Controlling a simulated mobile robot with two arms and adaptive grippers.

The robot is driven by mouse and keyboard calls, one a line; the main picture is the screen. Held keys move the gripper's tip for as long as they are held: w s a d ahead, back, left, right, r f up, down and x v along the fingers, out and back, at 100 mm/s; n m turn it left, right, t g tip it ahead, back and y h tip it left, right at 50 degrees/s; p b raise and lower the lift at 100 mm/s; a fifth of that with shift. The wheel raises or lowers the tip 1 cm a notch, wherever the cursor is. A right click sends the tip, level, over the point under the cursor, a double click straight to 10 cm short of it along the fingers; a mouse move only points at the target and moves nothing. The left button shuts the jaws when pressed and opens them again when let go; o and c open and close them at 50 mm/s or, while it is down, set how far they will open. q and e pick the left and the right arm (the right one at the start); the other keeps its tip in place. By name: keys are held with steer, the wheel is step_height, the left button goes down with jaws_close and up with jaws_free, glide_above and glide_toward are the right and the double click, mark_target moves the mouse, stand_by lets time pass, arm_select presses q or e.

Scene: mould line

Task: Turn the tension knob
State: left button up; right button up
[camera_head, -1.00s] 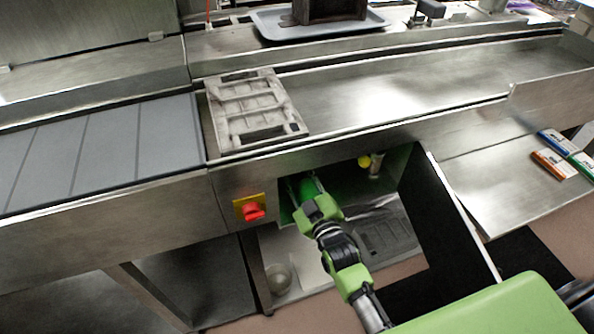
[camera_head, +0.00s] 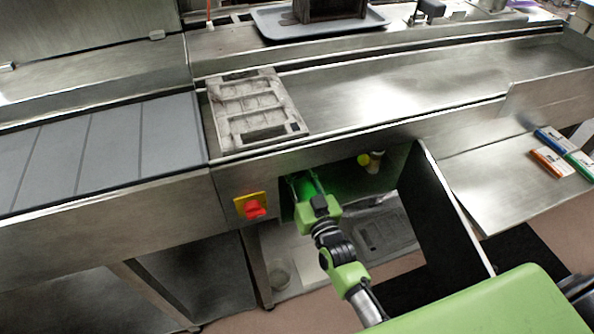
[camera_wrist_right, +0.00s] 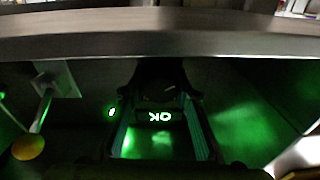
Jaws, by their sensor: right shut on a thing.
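My right gripper (camera_head: 304,184) reaches into the open bay under the line, and its fingers are partly hidden there. In the right wrist view the gripper (camera_wrist_right: 163,97) is shut on a dark knob-like thing (camera_wrist_right: 160,76), which I take to be the tension knob. The knob's edges are hard to make out in the dark. A small lit display reading OK (camera_wrist_right: 155,116), upside down, shows between the fingers. My left gripper is not in view.
A yellow ball on a lever (camera_head: 363,160) is right of the gripper in the bay; it also shows in the wrist view (camera_wrist_right: 28,147). A red switch on a yellow plate (camera_head: 254,207) is left. The bay's dark open door (camera_head: 440,205) stands right. A metal edge (camera_wrist_right: 160,40) runs above.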

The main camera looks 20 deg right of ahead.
stand_by(0.3)
steer(key=o, duration=1.1)
steer(key=shift+s, duration=0.1)
steer(key=shift+s+f, duration=0.1)
steer(key=shift+s, duration=0.2)
steer(key=s, duration=1.1)
steer(key=shift+d+f, duration=0.15)
steer(key=shift+d, duration=0.15)
